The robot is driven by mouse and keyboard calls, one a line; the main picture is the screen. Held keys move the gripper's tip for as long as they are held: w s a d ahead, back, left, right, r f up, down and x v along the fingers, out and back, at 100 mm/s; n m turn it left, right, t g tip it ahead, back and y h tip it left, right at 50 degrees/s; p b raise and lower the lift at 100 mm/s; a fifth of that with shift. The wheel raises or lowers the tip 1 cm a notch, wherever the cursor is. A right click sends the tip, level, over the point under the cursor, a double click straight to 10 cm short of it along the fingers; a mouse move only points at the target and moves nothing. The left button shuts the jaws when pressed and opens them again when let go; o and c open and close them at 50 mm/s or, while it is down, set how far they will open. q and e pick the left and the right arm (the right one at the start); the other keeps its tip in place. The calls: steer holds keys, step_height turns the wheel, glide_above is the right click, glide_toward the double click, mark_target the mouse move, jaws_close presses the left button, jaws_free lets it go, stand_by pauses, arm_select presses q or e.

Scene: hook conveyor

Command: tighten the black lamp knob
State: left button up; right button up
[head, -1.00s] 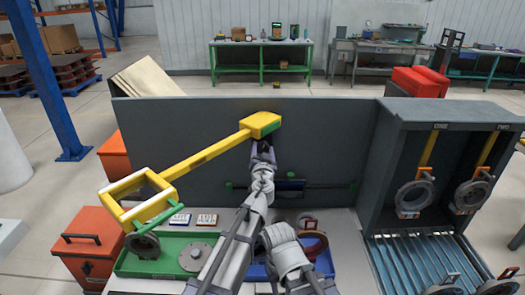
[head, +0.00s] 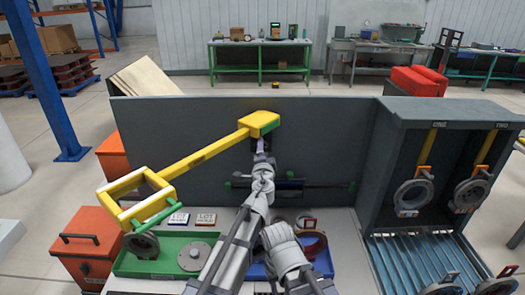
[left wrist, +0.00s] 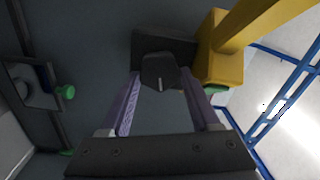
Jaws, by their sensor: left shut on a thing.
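The black lamp knob (left wrist: 160,68) shows in the left wrist view, with a short pale line on its face. It sits against a dark block beside the yellow end of the lamp arm. My left gripper (left wrist: 160,78) has one finger on each side of the knob and is shut on it. In the head view the left gripper (head: 261,146) is at the grey panel, just below the yellow lamp mount (head: 260,122). The knob is mostly hidden there. The yellow lamp head (head: 138,196) hangs at the lower left on its arm. My right gripper is out of view.
A grey panel (head: 190,125) stands behind the bench. A green tray (head: 128,265) with grey round parts and a blue tray (head: 325,265) lie on the bench. A dark rack (head: 382,185) with hanging rings stands at the right. An orange box (head: 85,255) is at the lower left.

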arm_select(q)
steer(key=m, duration=2.4)
steer(key=a+m, duration=0.1)
steer(key=m, duration=1.1)
steer(key=shift+s+a+f, duration=0.1)
steer(key=shift+f, duration=0.1)
steer(key=shift+m, duration=0.3)
steer(key=o, duration=1.4)
steer(key=shift+c, duration=0.2)
